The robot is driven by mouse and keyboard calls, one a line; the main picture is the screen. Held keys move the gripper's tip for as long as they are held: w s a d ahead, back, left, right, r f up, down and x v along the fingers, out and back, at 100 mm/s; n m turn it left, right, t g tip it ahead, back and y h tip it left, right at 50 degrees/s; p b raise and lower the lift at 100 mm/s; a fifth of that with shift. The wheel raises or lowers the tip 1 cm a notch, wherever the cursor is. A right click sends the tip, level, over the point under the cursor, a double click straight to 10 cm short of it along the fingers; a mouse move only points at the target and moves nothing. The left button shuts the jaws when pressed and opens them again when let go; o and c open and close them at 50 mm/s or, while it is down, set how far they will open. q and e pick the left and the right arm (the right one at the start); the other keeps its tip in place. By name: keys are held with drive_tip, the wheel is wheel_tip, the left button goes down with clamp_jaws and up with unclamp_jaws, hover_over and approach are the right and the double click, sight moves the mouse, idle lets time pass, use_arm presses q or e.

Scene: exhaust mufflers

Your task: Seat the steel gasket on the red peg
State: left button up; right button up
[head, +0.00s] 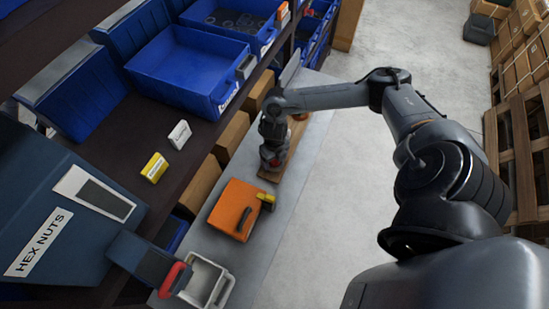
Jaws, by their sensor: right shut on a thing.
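My right gripper (272,166) points down over a wooden board (267,176) on the grey bench. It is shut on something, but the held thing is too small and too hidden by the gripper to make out. I cannot pick out the steel gasket or the red peg; the wrist and fingers cover much of the board. A small orange-brown round thing (300,117) shows just behind the wrist, and I cannot tell what it is. My left gripper is not in view.
An orange case (234,207) with a dark handle lies on the bench (200,240) in front of the board, a yellow item (266,201) at its right edge. A white open-framed container (206,283) stands nearer. Blue bins (190,66) fill the shelf at left. Open floor lies right.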

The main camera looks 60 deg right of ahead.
drive_tip(key=shift+f+b, duration=0.4)
drive_tip(key=shift+f, duration=0.2)
drive_tip(key=o, duration=1.1)
drive_tip(key=shift+c, duration=0.2)
drive_tip(key=shift+r, duration=0.15)
drive_tip(key=shift+r, duration=0.35)
wheel_tip(320, 180, up, 10)
drive_tip(key=p, duration=0.1)
